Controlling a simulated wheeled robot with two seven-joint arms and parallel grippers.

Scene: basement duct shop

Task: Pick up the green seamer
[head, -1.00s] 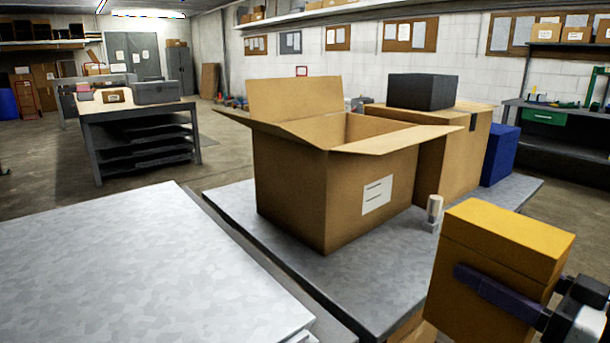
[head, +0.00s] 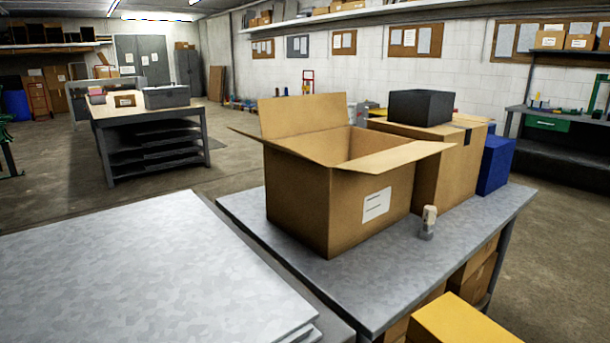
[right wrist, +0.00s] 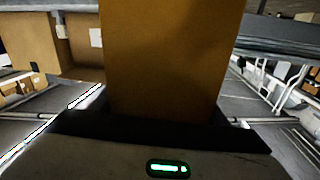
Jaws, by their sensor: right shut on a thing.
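No green seamer can be made out for certain in either view. My right gripper (right wrist: 147,120) is shut on a yellow-orange box, which fills the middle of the right wrist view (right wrist: 165,55). The dark fingers press on it from both sides. My left gripper is in neither view.
A metal-topped table (head: 250,205) holds an open carton (head: 295,205), a closed carton (head: 440,180), a black box (head: 421,107), a blue box (head: 496,165) and a small whitish bottle (head: 428,222). Sheet metal (head: 130,270) lies front left. Small green items (head: 596,114) sit on the right bench.

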